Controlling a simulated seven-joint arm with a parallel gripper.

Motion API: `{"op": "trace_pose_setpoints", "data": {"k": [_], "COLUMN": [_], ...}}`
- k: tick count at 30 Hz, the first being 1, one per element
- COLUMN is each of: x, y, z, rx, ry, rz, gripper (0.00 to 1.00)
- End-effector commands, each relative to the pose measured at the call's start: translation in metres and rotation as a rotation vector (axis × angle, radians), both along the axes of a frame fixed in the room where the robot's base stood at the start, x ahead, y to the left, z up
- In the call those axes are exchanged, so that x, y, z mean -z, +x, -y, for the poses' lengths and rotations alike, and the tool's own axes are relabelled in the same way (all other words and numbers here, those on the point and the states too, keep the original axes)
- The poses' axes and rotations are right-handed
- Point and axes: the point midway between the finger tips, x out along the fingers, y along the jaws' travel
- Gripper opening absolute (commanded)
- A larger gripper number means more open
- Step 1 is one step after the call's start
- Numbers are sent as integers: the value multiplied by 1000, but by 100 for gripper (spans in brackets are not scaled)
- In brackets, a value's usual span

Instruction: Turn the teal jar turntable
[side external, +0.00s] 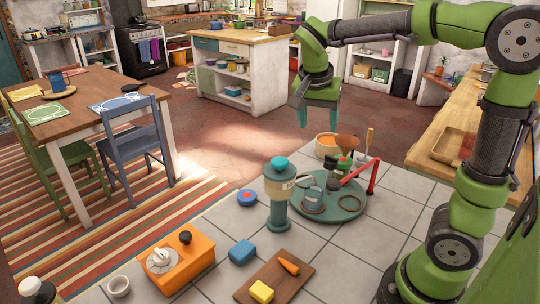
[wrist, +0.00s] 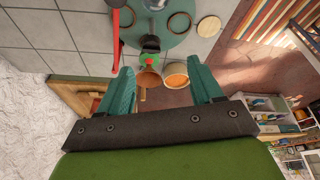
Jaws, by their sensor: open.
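The teal turntable (side external: 332,216) is a round disc lying on the tiled counter in the side view. It carries a grey-blue jar, brown rings and a small red and green item. It also shows, cut off, at the top of the wrist view (wrist: 157,33). A red bar (side external: 375,176) stands at its right edge; I cannot tell whether it is attached. My gripper (side external: 318,117) has teal fingers, spread open and empty, pointing down. It hangs above and behind the disc, apart from it. In the wrist view, nothing lies between the fingers (wrist: 164,80) at close range.
A teal-topped canister (side external: 279,188) stands at the disc's front left. An orange-filled bowl (side external: 326,152) and a brown funnel-like piece (side external: 346,143) stand behind it. Bare tiles lie right of the disc.

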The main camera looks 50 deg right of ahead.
Motion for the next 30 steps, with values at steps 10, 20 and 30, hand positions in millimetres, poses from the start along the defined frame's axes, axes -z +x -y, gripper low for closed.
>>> {"op": "trace_pose_setpoints", "data": {"k": [10, 20, 30], "x": [17, 20, 20], "y": [-33, -70, -98], "z": [-60, -104, -125], "rx": [-533, -859, -947], "ry": [155, 175, 156], "rz": [99, 291, 432], "gripper": [65, 65, 65]}}
